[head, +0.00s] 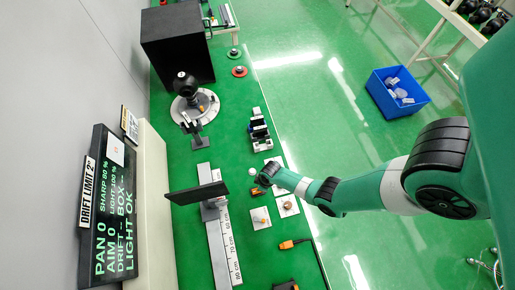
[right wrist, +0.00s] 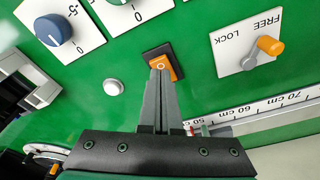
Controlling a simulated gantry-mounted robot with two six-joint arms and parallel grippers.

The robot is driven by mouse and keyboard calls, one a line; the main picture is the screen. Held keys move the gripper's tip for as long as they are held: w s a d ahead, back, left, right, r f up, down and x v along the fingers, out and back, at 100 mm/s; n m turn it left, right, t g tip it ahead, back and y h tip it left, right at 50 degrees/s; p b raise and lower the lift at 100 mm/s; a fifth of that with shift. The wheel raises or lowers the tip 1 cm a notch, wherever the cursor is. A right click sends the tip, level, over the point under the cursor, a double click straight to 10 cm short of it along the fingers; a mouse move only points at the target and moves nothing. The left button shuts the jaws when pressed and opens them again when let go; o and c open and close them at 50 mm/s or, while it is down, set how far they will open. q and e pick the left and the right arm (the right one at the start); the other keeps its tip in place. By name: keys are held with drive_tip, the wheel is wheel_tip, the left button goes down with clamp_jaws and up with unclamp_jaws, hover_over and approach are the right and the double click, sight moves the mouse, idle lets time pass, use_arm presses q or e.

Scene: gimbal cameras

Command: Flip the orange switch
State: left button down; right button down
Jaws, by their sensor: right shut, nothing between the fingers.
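The orange switch (right wrist: 172,63) is a small rocker in a black frame on the green table, with a white ring mark on its face. It also shows in the head view (head: 257,191), just beside the end of my right arm. My right gripper (right wrist: 160,72) is shut and empty. Its fingertips lie over the lower left part of the orange rocker in the right wrist view. I cannot tell whether they press on it. The fingertips are hard to make out in the head view. My left gripper is in neither view.
A white button (right wrist: 113,87) is close by the switch. A FREE/LOCK plate with an orange lever (right wrist: 270,45) and a blue knob (right wrist: 53,30) flank it. A ruled rail (head: 220,245) carries a dark panel (head: 196,193). A display (head: 110,210) reads PAN 0, AIM 0, LIGHT OK.

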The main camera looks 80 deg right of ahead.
drive_tip(key=shift+f+b, duration=0.9)
drive_tip(key=shift+f, duration=0.05)
idle(0.5)
wheel_tip(320, 180, up, 7)
drive_tip(key=p, duration=0.7)
drive_tip(key=shift+r, duration=0.15)
idle(0.4)
